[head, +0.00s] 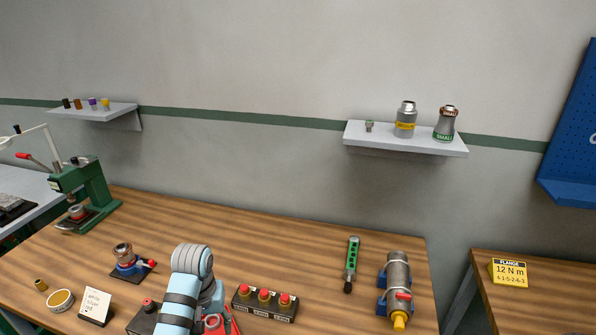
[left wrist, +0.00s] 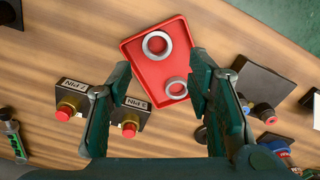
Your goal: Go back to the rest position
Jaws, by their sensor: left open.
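My left arm (head: 183,290) reaches in from the bottom of the head view, over the wooden bench. Its gripper is mostly hidden there. In the left wrist view my left gripper (left wrist: 160,68) is open, its two dark green fingers apart with nothing between them. Beyond the fingertips lies a red tray (left wrist: 136,68) holding two grey rings: a larger one (left wrist: 147,45) and a smaller one (left wrist: 167,87). The gap between fingers and tray is hard to judge. My right gripper is in neither view.
A red-button box (head: 265,306) stands right of my arm. A pipe vise (head: 124,261) and a white card (head: 96,306) stand left. A green-handled tool (head: 352,262) and a grey cylinder (head: 398,272) are at right. Bare bench lies behind my arm.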

